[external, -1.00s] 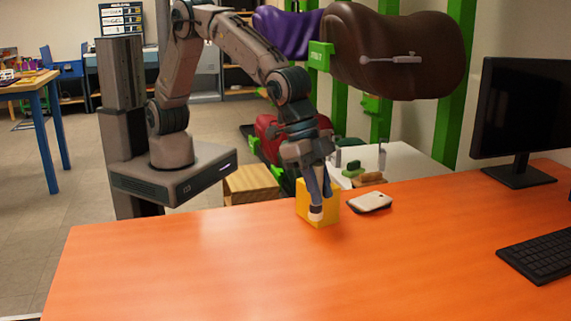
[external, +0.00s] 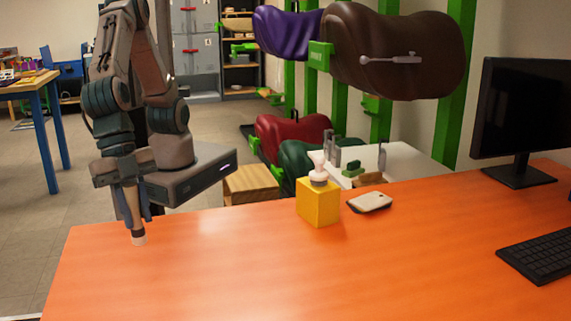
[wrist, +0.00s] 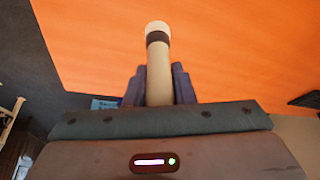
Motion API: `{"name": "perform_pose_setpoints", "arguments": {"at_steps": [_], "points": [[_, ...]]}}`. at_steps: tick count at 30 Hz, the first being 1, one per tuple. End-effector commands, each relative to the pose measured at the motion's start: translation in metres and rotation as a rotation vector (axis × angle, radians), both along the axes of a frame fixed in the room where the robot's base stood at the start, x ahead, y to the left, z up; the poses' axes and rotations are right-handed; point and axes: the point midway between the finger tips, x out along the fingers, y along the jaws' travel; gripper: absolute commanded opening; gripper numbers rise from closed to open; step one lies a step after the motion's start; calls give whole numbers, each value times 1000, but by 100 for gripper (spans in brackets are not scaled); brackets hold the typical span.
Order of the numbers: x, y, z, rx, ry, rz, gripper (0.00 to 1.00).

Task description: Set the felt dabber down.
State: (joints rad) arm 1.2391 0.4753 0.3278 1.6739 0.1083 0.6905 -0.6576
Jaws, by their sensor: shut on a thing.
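The felt dabber (wrist: 158,62) is a pale tan stick with a dark band and a whitish tip. My gripper (external: 133,215) is shut on its handle, and the fingers (wrist: 158,88) show on both sides of it in the wrist view. In the external view the dabber (external: 138,238) points down, near upright, its pale tip at or just above the orange table (external: 250,270) near the left end. I cannot tell whether the tip touches the table.
A monitor (external: 525,110) and keyboard (external: 545,250) are at the right. The left and middle of the table are clear. Saddles (external: 395,55) hang behind on green racks.

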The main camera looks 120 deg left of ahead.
Motion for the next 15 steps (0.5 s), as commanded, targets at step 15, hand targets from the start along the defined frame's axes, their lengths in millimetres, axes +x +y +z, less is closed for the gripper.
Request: {"name": "perform_pose_setpoints", "arguments": {"at_steps": [15], "points": [[49, 15, -41, 0, 0, -2, 0]]}}
